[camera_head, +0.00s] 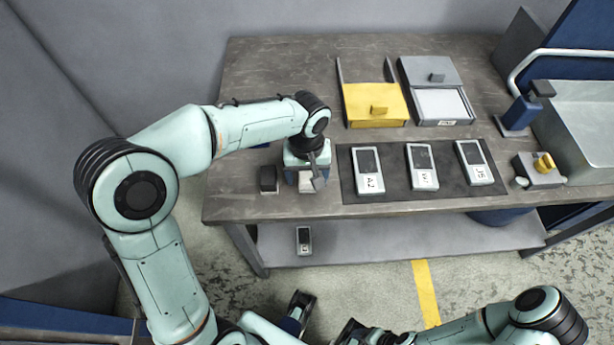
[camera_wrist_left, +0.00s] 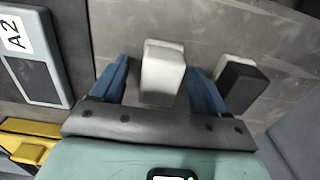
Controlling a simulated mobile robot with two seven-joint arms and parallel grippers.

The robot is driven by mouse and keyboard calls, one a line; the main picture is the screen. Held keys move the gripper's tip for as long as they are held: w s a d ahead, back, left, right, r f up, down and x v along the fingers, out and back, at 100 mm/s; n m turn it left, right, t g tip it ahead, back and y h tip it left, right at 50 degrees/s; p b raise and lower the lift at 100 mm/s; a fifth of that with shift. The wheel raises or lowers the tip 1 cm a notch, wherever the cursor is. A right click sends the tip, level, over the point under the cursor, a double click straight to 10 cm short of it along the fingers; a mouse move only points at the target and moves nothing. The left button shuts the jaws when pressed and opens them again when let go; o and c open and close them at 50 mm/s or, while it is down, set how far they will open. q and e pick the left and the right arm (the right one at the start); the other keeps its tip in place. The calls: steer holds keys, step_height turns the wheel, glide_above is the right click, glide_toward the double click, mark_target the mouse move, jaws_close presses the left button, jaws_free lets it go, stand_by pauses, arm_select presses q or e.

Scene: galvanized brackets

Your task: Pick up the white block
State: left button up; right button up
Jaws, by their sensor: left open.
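The white block (camera_head: 306,181) stands on the workbench near its front edge, partly hidden by my left gripper (camera_head: 308,178) in the head view. In the left wrist view the white block (camera_wrist_left: 162,75) sits between the two blue fingers of my left gripper (camera_wrist_left: 158,88). The fingers are apart, one on each side of the block, and a gap shows on both sides. My right arm (camera_head: 540,310) shows at the bottom right of the head view; whether its gripper is open or shut cannot be made out.
A dark block (camera_head: 268,179) stands just left of the white one. A dark mat (camera_head: 392,185) with labelled devices, including A2 (camera_head: 368,170), lies to the right. A yellow-fronted tray (camera_head: 376,103) and a grey tray (camera_head: 437,98) stand behind. Another device (camera_head: 304,240) lies on the lower shelf.

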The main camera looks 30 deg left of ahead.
mark_target(307, 173)
arm_select(q)
steer(key=c, duration=1.1)
steer(key=shift+c, duration=0.2)
steer(key=shift+r, duration=0.15)
step_height(307, 173, up, 20)
steer(key=p, duration=0.4)
steer(key=o, duration=0.3)
steer(key=shift+c, duration=0.9)
